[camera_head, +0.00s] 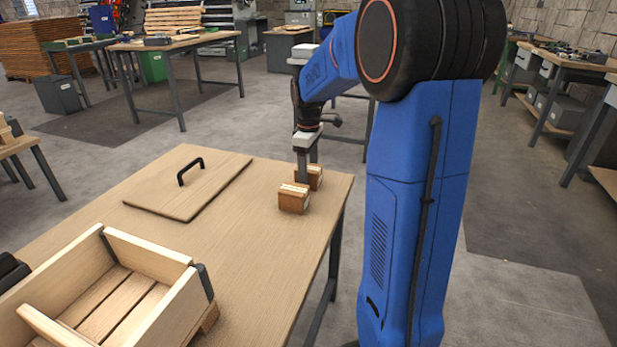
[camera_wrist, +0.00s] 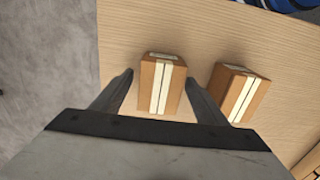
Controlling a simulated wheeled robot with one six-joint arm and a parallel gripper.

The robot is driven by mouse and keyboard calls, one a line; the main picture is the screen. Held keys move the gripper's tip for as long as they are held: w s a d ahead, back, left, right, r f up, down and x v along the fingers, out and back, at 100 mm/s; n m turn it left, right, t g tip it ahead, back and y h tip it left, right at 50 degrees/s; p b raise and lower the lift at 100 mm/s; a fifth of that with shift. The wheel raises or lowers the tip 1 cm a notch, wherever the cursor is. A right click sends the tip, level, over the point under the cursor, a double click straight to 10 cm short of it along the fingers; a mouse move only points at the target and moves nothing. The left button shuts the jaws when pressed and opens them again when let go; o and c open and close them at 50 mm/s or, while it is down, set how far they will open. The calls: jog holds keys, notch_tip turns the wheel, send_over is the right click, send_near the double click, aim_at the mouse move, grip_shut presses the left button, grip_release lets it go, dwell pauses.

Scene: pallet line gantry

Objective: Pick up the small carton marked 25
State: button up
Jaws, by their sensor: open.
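Two small brown cartons with pale tape stand on the wooden table (camera_head: 250,235), near its right edge. The far carton (camera_head: 315,175) is partly hidden behind my gripper (camera_head: 304,176). The near carton (camera_head: 292,199) stands just in front of it. In the wrist view my open gripper (camera_wrist: 160,79) has one finger on each side of a carton (camera_wrist: 162,90), with gaps showing. The other carton (camera_wrist: 241,94) is to the right, outside the right finger. I cannot read a number on either carton, so I cannot tell which is marked 25.
A flat wooden lid (camera_head: 190,185) with a black handle lies on the table, left of the cartons. An open wooden crate (camera_head: 150,255) stands at the table's front left. Bare tabletop lies between the crate and the cartons.

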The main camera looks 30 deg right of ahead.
jog(key=shift+f, duration=0.65)
jog(key=c, duration=1.4)
